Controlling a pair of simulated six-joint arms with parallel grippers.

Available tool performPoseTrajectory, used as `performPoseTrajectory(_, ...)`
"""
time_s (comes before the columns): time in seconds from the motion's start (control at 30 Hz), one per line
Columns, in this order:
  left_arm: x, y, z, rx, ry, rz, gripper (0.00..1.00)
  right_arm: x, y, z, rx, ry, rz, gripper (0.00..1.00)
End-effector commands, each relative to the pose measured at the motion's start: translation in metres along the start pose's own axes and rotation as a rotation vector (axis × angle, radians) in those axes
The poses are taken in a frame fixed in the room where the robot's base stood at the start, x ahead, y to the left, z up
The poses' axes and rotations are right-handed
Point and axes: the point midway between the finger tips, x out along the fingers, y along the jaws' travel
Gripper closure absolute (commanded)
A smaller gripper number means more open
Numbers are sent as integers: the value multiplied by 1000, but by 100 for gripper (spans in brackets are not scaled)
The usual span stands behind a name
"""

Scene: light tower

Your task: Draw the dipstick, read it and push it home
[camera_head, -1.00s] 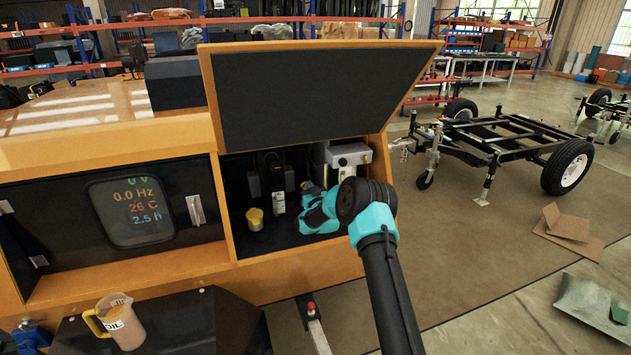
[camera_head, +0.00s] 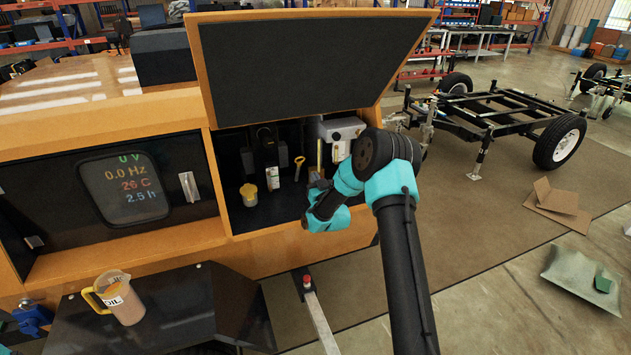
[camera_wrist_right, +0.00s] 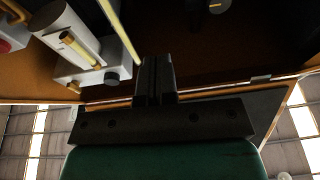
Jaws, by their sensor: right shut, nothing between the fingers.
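My right gripper (camera_head: 317,177) is at the right side of the bay, in front of the pale housing. Its fingers are closed and empty in the right wrist view (camera_wrist_right: 155,75). There a thin pale yellow rod (camera_wrist_right: 117,30) passes beside the fingertips; I cannot tell what it belongs to. My left gripper is not in view.
A yellow cap (camera_head: 249,193) stands at the bay's left. A white housing (camera_head: 342,128) is at its right, under the raised lid (camera_head: 310,75). An oil jug (camera_head: 122,300) stands at lower left. A panel display (camera_head: 125,187) is left of the bay.

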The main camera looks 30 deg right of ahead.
Motion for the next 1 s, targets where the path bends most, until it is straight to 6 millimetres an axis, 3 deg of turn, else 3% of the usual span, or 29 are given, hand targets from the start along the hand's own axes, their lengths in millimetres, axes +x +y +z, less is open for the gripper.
performPoseTrajectory(0.17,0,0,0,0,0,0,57,-7,0,0,0,-1,0,100)
performPoseTrajectory(0.57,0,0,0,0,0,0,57,-4,1,-5,0,-18,-4,100)
performPoseTrajectory(1.0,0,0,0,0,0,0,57,13,18,-60,0,-315,-58,100)
